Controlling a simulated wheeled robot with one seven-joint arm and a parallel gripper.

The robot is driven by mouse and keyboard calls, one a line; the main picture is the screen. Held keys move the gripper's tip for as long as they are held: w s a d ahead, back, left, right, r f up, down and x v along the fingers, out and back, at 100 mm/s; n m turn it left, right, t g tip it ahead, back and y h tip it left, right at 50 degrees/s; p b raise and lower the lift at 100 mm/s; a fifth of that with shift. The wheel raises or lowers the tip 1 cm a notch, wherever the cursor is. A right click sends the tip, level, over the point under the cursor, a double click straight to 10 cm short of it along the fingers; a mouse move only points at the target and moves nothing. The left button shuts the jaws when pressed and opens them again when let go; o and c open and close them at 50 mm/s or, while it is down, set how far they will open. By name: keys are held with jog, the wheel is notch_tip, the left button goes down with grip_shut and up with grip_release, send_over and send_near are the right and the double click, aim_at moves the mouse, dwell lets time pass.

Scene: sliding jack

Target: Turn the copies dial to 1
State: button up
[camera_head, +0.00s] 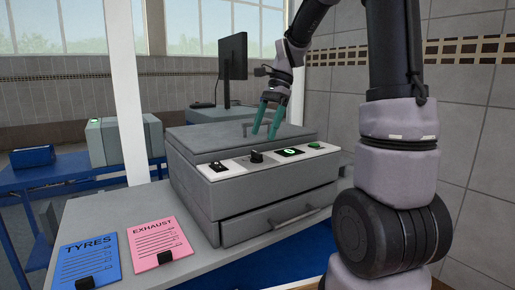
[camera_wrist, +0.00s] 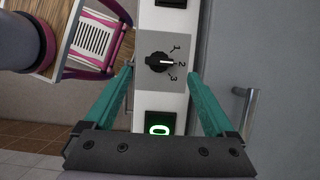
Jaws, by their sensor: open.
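The copies dial is a black knob (camera_wrist: 157,62) on a grey plate marked 1, 2 and 3, in the wrist view. Its white mark points towards 2. In the head view the dial (camera_head: 256,156) sits on the white control strip of the grey copier (camera_head: 205,205). My gripper (camera_wrist: 160,68) is open, with its teal fingers on either side of the dial in the wrist view. In the head view my gripper (camera_head: 263,134) is above the copier, near the dial. I cannot tell whether the fingertips touch the panel.
A green-lit display showing 0 (camera_wrist: 159,125) and a green button (camera_head: 315,145) lie right of the dial in the head view. A black switch (camera_head: 218,166) is to its left. Blue (camera_head: 88,262) and pink (camera_head: 158,243) clipboards lie on the counter. A monitor (camera_head: 233,60) stands behind.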

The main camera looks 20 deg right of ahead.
aim_at(256, 152)
jog(key=x, duration=0.6)
jog(key=c, duration=1.4)
jog(key=shift+o, duration=0.2)
jog(key=shift+n, duration=0.4)
jog(key=n, duration=0.2)
jog(key=n+g+h, duration=0.1)
jog(key=shift+w+n+g, duration=0.15)
jog(key=shift+n+g, duration=0.15)
jog(key=shift+n, duration=0.1)
jog(key=shift+a+n+g+h, duration=0.1)
jog(key=shift+n+g+h, duration=0.45)
jog(key=shift+n, duration=1.55)
